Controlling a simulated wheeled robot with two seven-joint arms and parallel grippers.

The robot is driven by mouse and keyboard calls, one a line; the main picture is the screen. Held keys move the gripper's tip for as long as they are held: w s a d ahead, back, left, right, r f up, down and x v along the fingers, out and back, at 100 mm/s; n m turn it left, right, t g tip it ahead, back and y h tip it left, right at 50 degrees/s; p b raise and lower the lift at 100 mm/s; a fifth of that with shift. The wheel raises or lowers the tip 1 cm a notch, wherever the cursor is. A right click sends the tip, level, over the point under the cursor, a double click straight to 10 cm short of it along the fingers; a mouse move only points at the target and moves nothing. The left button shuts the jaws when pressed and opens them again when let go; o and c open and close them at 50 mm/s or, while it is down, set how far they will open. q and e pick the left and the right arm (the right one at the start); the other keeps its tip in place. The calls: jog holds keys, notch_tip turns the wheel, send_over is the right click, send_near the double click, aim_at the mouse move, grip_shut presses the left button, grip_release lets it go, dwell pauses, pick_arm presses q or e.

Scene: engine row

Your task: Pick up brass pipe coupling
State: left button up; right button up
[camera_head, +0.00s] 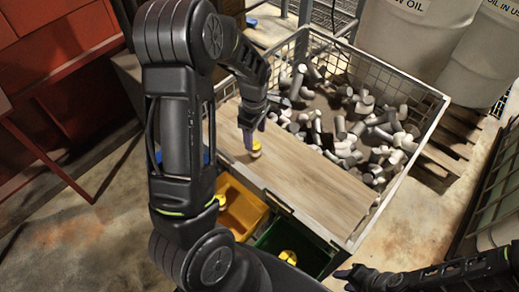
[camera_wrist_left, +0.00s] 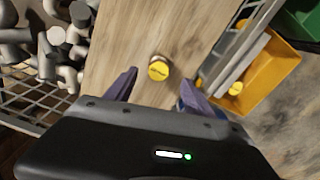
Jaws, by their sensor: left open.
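A small yellow-topped piece, which looks like the brass pipe coupling (camera_head: 254,153), stands on the wooden board; in the left wrist view its round yellow end (camera_wrist_left: 158,71) faces the camera. My left gripper (camera_head: 250,137) is over the board right at the piece. In the left wrist view the open purple fingers (camera_wrist_left: 160,79) are spread on either side of it, with gaps, and do not appear to grip it. My right gripper (camera_head: 346,273) is at the bottom right, dark and partly cut off; its jaws are not clear.
The wooden board (camera_head: 310,190) lies across a wire crate (camera_head: 433,118) full of grey pipe fittings (camera_head: 355,130). A yellow bin (camera_head: 240,208) and a green bin (camera_head: 305,250), each with yellow pieces, sit in front. Oil drums (camera_head: 405,40) stand behind.

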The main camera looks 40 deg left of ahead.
aim_at(256, 145)
dwell(0.3)
pick_arm(q)
jog(key=shift+f, duration=1.35)
jog(key=shift+w+f+p, duration=0.1)
jog(key=shift+f+p, duration=0.5)
jog(key=shift+f, duration=2)
grip_shut()
